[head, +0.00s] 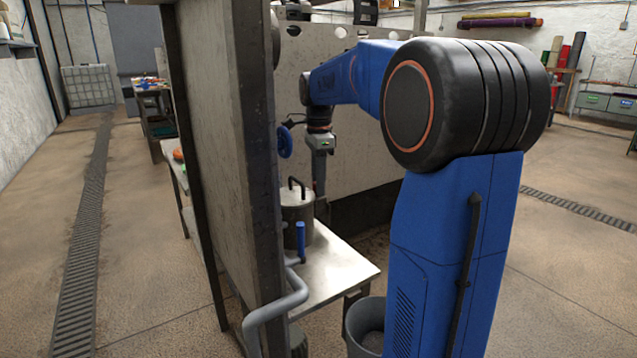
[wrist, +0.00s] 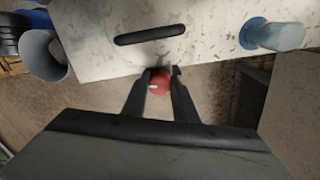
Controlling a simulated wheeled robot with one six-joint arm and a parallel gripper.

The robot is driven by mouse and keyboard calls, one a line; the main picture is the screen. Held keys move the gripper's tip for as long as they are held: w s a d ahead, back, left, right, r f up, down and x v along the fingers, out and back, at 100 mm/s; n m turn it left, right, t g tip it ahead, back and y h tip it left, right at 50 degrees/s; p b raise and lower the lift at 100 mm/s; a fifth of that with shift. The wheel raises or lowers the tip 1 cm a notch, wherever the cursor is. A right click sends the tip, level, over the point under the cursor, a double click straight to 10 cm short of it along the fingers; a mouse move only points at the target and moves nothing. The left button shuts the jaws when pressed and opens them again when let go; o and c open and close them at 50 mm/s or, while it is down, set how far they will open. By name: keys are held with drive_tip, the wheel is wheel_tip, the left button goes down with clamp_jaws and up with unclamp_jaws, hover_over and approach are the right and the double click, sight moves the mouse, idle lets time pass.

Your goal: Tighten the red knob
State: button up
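The red knob (wrist: 160,82) shows in the wrist view, between the tips of my gripper's two dark fingers. A small white mark is on its left side. My gripper (wrist: 160,73) has its fingers spread about as wide as the knob, one on each side. Whether they press on it cannot be told. In the head view my gripper (head: 320,185) hangs down behind the panel edge, near a metal pot. The knob cannot be made out in the head view.
A pale upright panel (head: 215,130) stands left of my arm. A metal pot (head: 297,215) stands on a light table (head: 335,275), with a blue-handled pipe (head: 290,300) in front. A grey bucket (head: 365,325) is below. A black bar (wrist: 150,35) lies beyond my fingertips in the wrist view.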

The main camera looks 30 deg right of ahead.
drive_tip(key=shift+n, duration=0.4)
drive_tip(key=n, duration=0.3)
drive_tip(key=shift+n, duration=0.3)
drive_tip(key=n, duration=0.4)
drive_tip(key=shift+n, duration=0.3)
idle(0.3)
drive_tip(key=o, duration=1.1)
wheel_tip(320, 180, up, 17)
drive_tip(key=shift+r, duration=0.2)
